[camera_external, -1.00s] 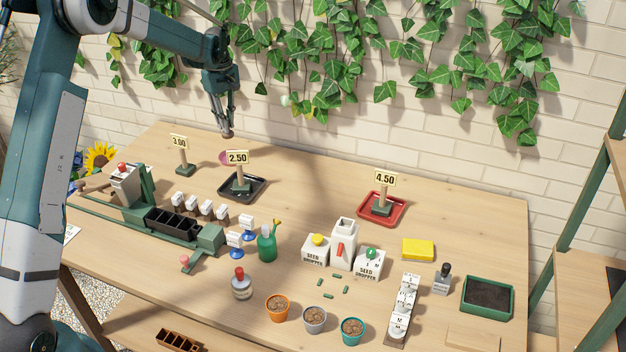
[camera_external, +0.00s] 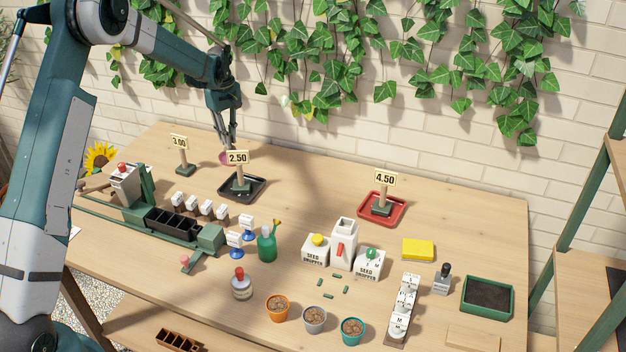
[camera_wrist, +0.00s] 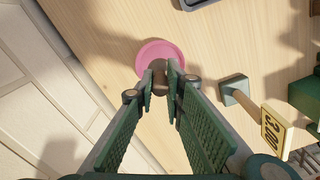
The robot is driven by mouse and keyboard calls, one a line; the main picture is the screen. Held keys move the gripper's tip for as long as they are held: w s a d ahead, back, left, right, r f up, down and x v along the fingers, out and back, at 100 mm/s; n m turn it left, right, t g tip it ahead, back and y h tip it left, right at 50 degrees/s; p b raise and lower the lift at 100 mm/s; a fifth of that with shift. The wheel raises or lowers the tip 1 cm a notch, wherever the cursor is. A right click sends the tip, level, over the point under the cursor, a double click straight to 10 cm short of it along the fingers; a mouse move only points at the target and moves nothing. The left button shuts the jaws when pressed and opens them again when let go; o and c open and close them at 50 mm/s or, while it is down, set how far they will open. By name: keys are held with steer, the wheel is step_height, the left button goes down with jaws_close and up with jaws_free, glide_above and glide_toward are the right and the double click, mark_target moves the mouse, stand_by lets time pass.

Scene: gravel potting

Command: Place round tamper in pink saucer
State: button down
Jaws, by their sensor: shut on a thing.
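The pink saucer (camera_external: 226,158) lies at the back of the table, partly hidden behind the 2.50 sign. In the wrist view the pink saucer (camera_wrist: 161,48) shows just beyond my fingertips. My gripper (camera_external: 229,146) points down at the saucer, low over it. In the wrist view my gripper (camera_wrist: 162,84) is shut on the round tamper (camera_wrist: 160,88), of which only a small brownish part shows between the fingertips. The fingers hide the rest. I cannot tell whether the tamper touches the saucer.
The 2.50 sign (camera_external: 238,158) stands on a black tray (camera_external: 258,190) just in front of the saucer. The 3.00 sign (camera_external: 179,143) stands to the left. The brick wall (camera_external: 330,135) is close behind. Bare table lies right of the saucer.

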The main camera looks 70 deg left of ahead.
steer(key=shift+f, duration=1.6)
steer(key=shift+f, duration=0.15)
steer(key=c, duration=2.4)
jaws_free()
steer(key=shift+r, duration=0.2)
step_height(320, 180, up, 12)
steer(key=shift+f, duration=0.1)
